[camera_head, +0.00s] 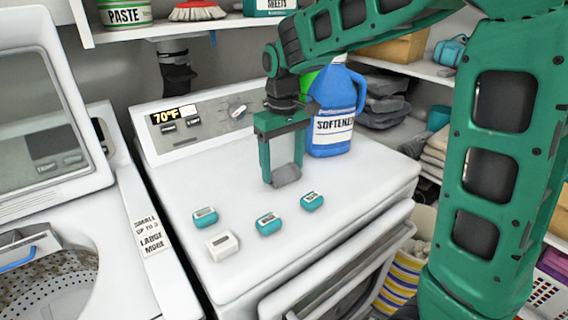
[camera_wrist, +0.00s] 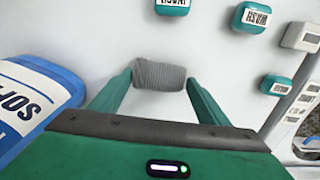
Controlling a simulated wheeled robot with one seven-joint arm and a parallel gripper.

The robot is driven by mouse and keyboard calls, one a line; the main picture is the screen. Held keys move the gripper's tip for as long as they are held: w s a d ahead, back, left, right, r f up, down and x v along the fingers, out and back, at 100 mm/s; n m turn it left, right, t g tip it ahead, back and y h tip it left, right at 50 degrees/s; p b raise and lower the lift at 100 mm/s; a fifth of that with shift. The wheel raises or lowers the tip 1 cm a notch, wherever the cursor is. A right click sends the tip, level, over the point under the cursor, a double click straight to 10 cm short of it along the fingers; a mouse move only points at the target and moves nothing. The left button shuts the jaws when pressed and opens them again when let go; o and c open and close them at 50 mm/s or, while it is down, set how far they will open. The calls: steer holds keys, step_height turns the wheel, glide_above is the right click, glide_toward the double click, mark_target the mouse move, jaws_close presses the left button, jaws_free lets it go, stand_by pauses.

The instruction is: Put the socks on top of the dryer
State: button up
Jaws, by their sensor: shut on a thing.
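A small grey ribbed bundle, the socks (camera_head: 287,175), is between the fingertips of my gripper (camera_head: 284,168). In the wrist view the socks (camera_wrist: 158,74) span the gap between the two green fingers (camera_wrist: 158,80), which are shut on them. My gripper points down over the white dryer top (camera_head: 345,180), near its middle. The socks are at or just above the surface; I cannot tell whether they touch it.
A blue softener bottle (camera_head: 336,112) stands right behind my gripper. Teal packs (camera_head: 268,223) and a white pack (camera_head: 221,245) lie toward the dryer's front. The open washer (camera_head: 70,275) is at left. Shelves with folded cloths (camera_head: 385,100) are at right.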

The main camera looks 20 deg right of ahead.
mark_target(283, 168)
steer(key=o, duration=1.1)
steer(key=shift+c, duration=0.2)
step_height(283, 168, up, 12)
steer(key=s+d+f+m, duration=0.5)
steer(key=s+d, duration=0.7)
steer(key=d, duration=0.2)
steer(key=s+d+f+m, duration=0.2)
steer(key=s+f, duration=0.3)
steer(key=s, duration=0.3)
steer(key=s+d+f+m, duration=0.3)
steer(key=s+d+f, duration=0.1)
steer(key=s, duration=0.4)
steer(key=shift+s+d+f, duration=0.25)
steer(key=shift+d+f, duration=0.05)
steer(key=shift+f, duration=0.1)
